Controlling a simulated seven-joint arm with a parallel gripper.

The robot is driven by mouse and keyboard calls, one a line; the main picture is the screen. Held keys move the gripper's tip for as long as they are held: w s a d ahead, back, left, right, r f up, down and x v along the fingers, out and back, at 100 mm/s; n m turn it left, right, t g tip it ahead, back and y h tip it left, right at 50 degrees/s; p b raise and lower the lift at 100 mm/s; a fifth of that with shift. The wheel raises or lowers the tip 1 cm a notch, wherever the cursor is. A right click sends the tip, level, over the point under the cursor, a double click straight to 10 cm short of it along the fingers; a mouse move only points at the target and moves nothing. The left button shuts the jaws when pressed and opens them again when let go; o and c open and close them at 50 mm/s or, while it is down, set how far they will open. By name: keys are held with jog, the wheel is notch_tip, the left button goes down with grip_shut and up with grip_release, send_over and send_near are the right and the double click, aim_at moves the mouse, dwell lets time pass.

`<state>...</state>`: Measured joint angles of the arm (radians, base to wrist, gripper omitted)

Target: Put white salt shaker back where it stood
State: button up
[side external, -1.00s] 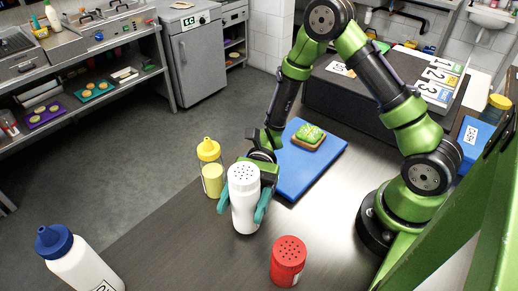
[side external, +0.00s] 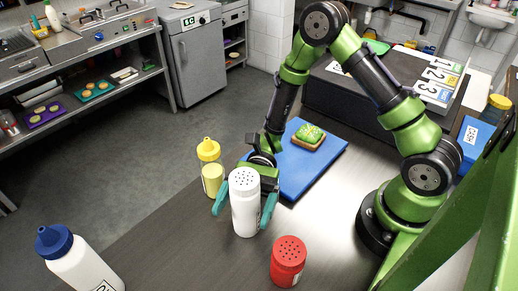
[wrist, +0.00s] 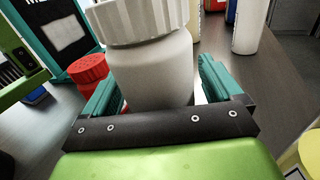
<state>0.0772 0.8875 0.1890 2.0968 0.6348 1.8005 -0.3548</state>
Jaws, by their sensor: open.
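The white salt shaker (side external: 245,209) stands upright on the dark tabletop in the side view, with its holed lid on top. It also fills the upper middle of the wrist view (wrist: 150,65). My gripper (side external: 242,206) is open around the shaker, with one teal finger on each side. In the side view both fingers stand apart from its sides. The lower part of the shaker is hidden by my gripper in the wrist view.
A red shaker (side external: 288,262) stands close in front, to the right. A yellow-capped bottle (side external: 211,172) is just behind on the left. A blue-capped white bottle (side external: 82,265) stands at the front left. A blue board (side external: 312,168) with topped bread (side external: 308,137) lies behind.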

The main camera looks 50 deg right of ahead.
jog(key=v, duration=1)
jog(key=shift+w+d, duration=0.15)
jog(key=shift+d, duration=0.15)
jog(key=shift+w+d+r, duration=0.1)
jog(key=shift+w+d, duration=0.05)
jog(key=shift+d, duration=0.45)
jog(key=s+d+r+n+t+h, duration=0.3)
jog(key=r+n+t+h, duration=0.1)
jog(key=r+t+h, duration=0.3)
jog(key=s+d+r+n+t+h, duration=0.3)
jog(key=r+t+h, duration=0.4)
jog(key=r, duration=0.4)
jog(key=shift+s+d+n+h, duration=0.3)
jog(key=shift+d+n, duration=0.4)
jog(key=shift+n, duration=0.5)
